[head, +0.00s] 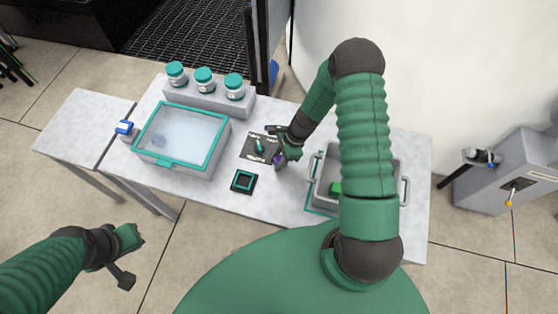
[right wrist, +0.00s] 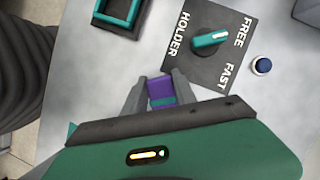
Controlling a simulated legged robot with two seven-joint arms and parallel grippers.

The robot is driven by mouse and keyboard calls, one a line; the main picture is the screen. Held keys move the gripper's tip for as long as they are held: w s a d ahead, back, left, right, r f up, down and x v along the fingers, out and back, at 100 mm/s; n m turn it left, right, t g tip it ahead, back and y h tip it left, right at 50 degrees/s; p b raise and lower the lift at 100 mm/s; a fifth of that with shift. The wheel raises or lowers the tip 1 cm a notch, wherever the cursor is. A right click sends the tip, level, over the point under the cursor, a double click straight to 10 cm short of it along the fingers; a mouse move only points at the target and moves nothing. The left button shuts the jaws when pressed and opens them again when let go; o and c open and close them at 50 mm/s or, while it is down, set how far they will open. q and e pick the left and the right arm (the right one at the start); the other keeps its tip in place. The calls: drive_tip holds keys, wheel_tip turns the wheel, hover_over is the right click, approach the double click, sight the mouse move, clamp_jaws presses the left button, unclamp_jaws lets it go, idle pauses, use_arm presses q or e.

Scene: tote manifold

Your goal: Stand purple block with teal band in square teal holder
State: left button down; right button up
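The purple block with a teal band (right wrist: 161,92) sits between the two fingers of my right gripper (right wrist: 160,88) in the right wrist view, and both fingers appear to touch its sides. In the head view the right gripper (head: 281,160) is over the table, with a bit of the purple block (head: 278,159) showing. The square teal holder (head: 244,181) lies on the table to the left of the block, in a black base. It looks empty, and part of it shows in the right wrist view (right wrist: 121,12). My left gripper (head: 132,238) is off the table at lower left; its fingers are unclear.
A dark panel (right wrist: 185,46) marked HOLDER, FREE and FAST carries a teal knob (right wrist: 210,39), with a blue button (right wrist: 261,65) beside it. A teal-rimmed tote (head: 222,135) stands left. A grey bin (head: 318,185) stands right. Several teal-lidded jars (head: 204,79) stand behind.

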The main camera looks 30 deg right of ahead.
drive_tip(key=shift+d+f, duration=0.1)
drive_tip(key=shift+d, duration=0.35)
clamp_jaws()
drive_tip(key=shift+d, duration=0.15)
use_arm(q)
drive_tip(key=shift+d+r, duration=0.1)
drive_tip(key=shift+d, duration=0.45)
drive_tip(key=shift+a, duration=0.1)
